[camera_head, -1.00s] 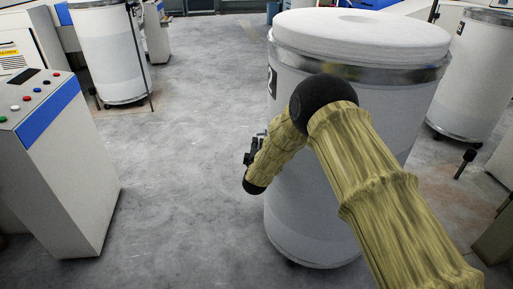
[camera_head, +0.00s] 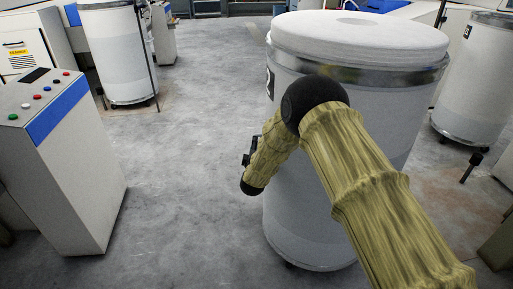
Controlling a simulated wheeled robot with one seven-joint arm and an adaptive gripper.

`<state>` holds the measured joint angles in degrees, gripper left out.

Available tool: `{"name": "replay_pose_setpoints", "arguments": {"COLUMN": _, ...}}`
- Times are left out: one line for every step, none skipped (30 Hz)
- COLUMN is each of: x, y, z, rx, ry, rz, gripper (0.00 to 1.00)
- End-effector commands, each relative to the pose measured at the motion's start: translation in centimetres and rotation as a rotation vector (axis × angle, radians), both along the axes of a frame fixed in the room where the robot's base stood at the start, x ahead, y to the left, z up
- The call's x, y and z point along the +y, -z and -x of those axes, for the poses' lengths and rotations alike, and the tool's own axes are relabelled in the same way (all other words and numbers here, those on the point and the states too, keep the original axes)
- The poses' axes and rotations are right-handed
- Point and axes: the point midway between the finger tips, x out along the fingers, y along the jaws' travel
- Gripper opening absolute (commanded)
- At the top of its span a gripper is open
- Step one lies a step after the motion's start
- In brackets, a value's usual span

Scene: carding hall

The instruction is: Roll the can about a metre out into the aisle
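The can (camera_head: 305,215) is a tall white-grey drum with a metal rim band and a thick pale coil of fibre heaped on top. It stands upright on the floor right of centre, with a dark caster at its base. My arm in a yellow-green sleeve crosses in front of it and hides part of its side. My gripper (camera_head: 249,153) shows only as a small dark shape by the can's left edge. Its fingers cannot be made out, nor whether it touches the can.
A control console (camera_head: 65,165) with coloured buttons stands close on the left. Another can (camera_head: 120,60) stands at the back left and one (camera_head: 475,85) at the right. A dark post (camera_head: 470,167) stands low at right. The grey aisle floor (camera_head: 190,150) between console and can is clear.

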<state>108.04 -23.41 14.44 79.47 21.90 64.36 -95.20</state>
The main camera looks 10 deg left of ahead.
Motion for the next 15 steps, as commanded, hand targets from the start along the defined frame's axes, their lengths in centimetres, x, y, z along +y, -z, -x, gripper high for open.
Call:
{"name": "replay_pose_setpoints", "arguments": {"x": 0.0, "y": -0.1, "z": 0.0, "rx": -0.001, "ry": 0.0, "rz": 0.0, "gripper": 0.41}}
{"name": "replay_pose_setpoints", "arguments": {"x": 0.1, "y": -0.1, "z": 0.0, "rx": -0.001, "ry": -0.001, "rz": 0.0, "gripper": 0.41}}
{"name": "replay_pose_setpoints", "arguments": {"x": 0.1, "y": -0.1, "z": 0.0, "rx": -0.001, "ry": -0.001, "rz": 0.0, "gripper": 0.41}}
{"name": "replay_pose_setpoints", "arguments": {"x": 0.1, "y": -0.1, "z": 0.0, "rx": -0.001, "ry": -0.002, "rz": 0.0, "gripper": 0.41}}
{"name": "replay_pose_setpoints", "arguments": {"x": 0.2, "y": 0.0, "z": 0.0, "rx": 0.0, "ry": -0.002, "rz": 0.0, "gripper": 0.41}}
{"name": "replay_pose_setpoints", "arguments": {"x": 0.2, "y": -0.1, "z": 0.0, "rx": 0.0, "ry": -0.002, "rz": 0.0, "gripper": 0.41}}
{"name": "replay_pose_setpoints", "arguments": {"x": 0.2, "y": -0.1, "z": 0.1, "rx": 0.0, "ry": -0.002, "rz": 0.0, "gripper": 0.41}}
{"name": "replay_pose_setpoints", "arguments": {"x": 0.2, "y": -0.1, "z": 0.1, "rx": -0.001, "ry": -0.003, "rz": 0.001, "gripper": 0.41}}
{"name": "replay_pose_setpoints", "arguments": {"x": 0.2, "y": -0.1, "z": 0.3, "rx": -0.001, "ry": -0.003, "rz": 0.001, "gripper": 0.41}}
{"name": "replay_pose_setpoints", "arguments": {"x": 0.2, "y": -0.1, "z": 0.5, "rx": -0.001, "ry": -0.003, "rz": 0.001, "gripper": 0.41}}
{"name": "replay_pose_setpoints", "arguments": {"x": 0.2, "y": -0.1, "z": 0.7, "rx": 0.0, "ry": -0.003, "rz": 0.001, "gripper": 0.41}}
{"name": "replay_pose_setpoints", "arguments": {"x": 0.1, "y": -0.1, "z": 1.1, "rx": -0.001, "ry": -0.003, "rz": 0.001, "gripper": 0.41}}
{"name": "replay_pose_setpoints", "arguments": {"x": 0.1, "y": -0.1, "z": 1.4, "rx": -0.001, "ry": -0.003, "rz": 0.001, "gripper": 0.41}}
{"name": "replay_pose_setpoints", "arguments": {"x": 0.0, "y": -0.1, "z": 1.8, "rx": 0.001, "ry": -0.003, "rz": 0.001, "gripper": 0.41}}
{"name": "replay_pose_setpoints", "arguments": {"x": 0.0, "y": -0.1, "z": 2.4, "rx": 0.001, "ry": -0.003, "rz": 0.001, "gripper": 0.41}}
